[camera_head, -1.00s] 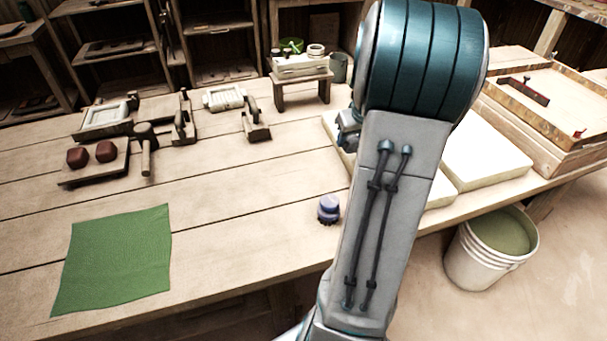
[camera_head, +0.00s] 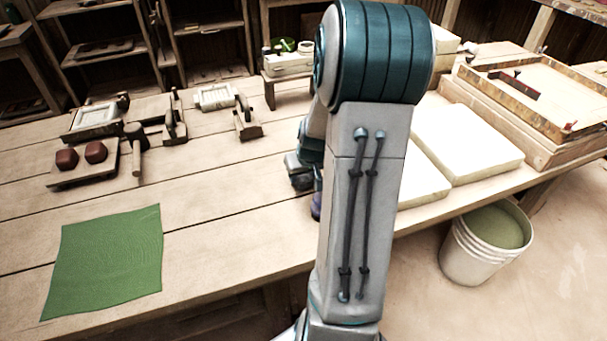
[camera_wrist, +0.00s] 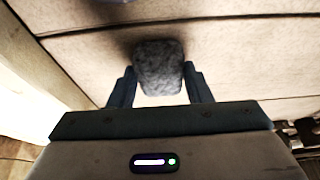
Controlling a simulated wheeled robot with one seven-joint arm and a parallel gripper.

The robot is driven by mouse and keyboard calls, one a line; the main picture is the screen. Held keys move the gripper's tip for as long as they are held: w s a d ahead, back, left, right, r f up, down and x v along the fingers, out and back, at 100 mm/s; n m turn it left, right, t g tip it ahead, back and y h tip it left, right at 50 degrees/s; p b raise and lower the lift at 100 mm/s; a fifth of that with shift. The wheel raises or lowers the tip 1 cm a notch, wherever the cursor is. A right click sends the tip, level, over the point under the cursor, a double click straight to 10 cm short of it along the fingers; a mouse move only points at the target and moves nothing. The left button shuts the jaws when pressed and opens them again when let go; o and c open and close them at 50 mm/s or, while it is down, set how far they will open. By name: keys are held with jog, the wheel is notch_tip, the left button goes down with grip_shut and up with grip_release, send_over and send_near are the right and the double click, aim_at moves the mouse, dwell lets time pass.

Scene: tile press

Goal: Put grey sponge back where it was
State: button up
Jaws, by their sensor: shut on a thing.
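The grey sponge (camera_wrist: 158,62) is dark and speckled, and it sits between the two fingers of my gripper (camera_wrist: 160,82) in the wrist view. My gripper is shut on it, with one finger on each side. The wooden table top (camera_wrist: 235,60) shows behind the sponge, with a dark shadow beside it. I cannot tell how high the sponge is above the table. In the head view, my arm hides the sponge and the fingers; only part of my wrist shows left of the arm, over the table.
White slabs (camera_head: 468,145) lie to the right, with a bucket (camera_head: 487,243) beyond the edge. A green cloth (camera_head: 105,260) lies front left. Tools and a board with red lumps (camera_head: 85,172) stand back left. The table's middle is clear.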

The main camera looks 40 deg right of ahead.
jog(key=shift+f, duration=0.2)
jog(key=o, duration=0.9)
jog(key=shift+r, duration=0.1)
jog(key=shift+r, duration=0.1)
jog(key=shift+r, duration=0.25)
jog(key=p+v, duration=0.1)
jog(key=v, duration=1)
jog(key=s+a+r+n, duration=0.1)
jog(key=s+a, duration=0.3)
jog(key=a, duration=0.3)
jog(key=s+a+r+n+g+y, duration=0.1)
jog(key=s+a, duration=0.3)
jog(key=a, duration=0.3)
jog(key=s+a+r+n+g, duration=0.1)
jog(key=s+a+r, duration=0.1)
jog(key=s+a, duration=0.2)
jog(key=shift+s+a, duration=0.15)
jog(key=shift+a, duration=0.75)
jog(key=shift+s+a, duration=0.15)
jog(key=shift+a, duration=0.75)
